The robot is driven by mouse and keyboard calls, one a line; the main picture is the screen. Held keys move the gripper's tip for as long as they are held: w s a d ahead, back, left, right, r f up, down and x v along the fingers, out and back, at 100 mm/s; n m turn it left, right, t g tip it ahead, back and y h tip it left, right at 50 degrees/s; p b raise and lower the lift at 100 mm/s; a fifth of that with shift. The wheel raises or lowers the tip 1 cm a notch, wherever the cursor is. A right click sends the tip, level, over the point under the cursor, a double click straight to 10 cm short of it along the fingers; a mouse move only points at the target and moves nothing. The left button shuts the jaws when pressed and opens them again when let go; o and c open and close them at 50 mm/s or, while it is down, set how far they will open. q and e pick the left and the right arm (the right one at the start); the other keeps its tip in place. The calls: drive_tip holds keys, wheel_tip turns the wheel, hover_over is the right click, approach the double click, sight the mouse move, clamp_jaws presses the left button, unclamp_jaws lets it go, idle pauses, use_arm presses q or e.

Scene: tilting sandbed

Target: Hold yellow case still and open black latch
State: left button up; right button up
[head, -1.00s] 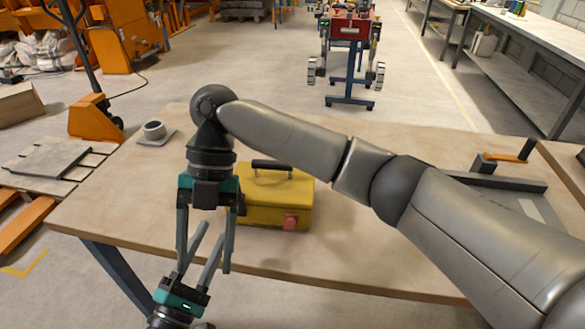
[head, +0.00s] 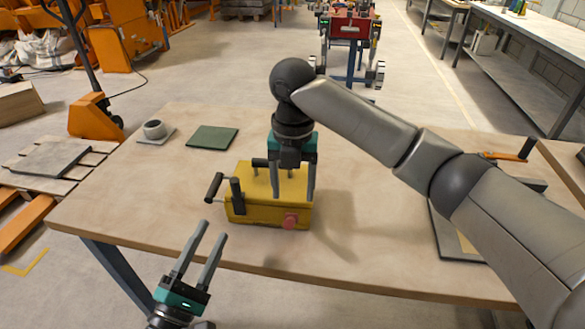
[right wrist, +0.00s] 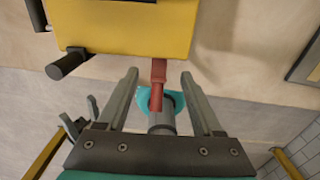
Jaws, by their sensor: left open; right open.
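The yellow case (head: 262,212) stands upright near the table's front edge. On its left end is a black upright part (head: 237,196) with a rod and a black grip (head: 213,187); I cannot tell for certain whether this is the black latch. A red piece (head: 290,221) sits on its front. My right gripper (head: 294,195) is open, pointing down over the case's right part. In the right wrist view the case (right wrist: 150,25) and red piece (right wrist: 158,78) lie beyond its open fingers. My left gripper (head: 212,230) is open and empty, in front of the case's left end, apart from it.
A green mat (head: 212,137) lies behind the case, and a grey ring on a small plate (head: 154,131) is at back left. A dark-framed tray (head: 447,235) is at right, partly behind my right arm. The table (head: 130,195) is clear left of the case.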

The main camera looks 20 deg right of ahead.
wheel_tip(320, 180, down, 9)
drive_tip(key=shift+f, duration=0.1)
idle(0.4)
clamp_jaws()
idle(0.4)
idle(0.9)
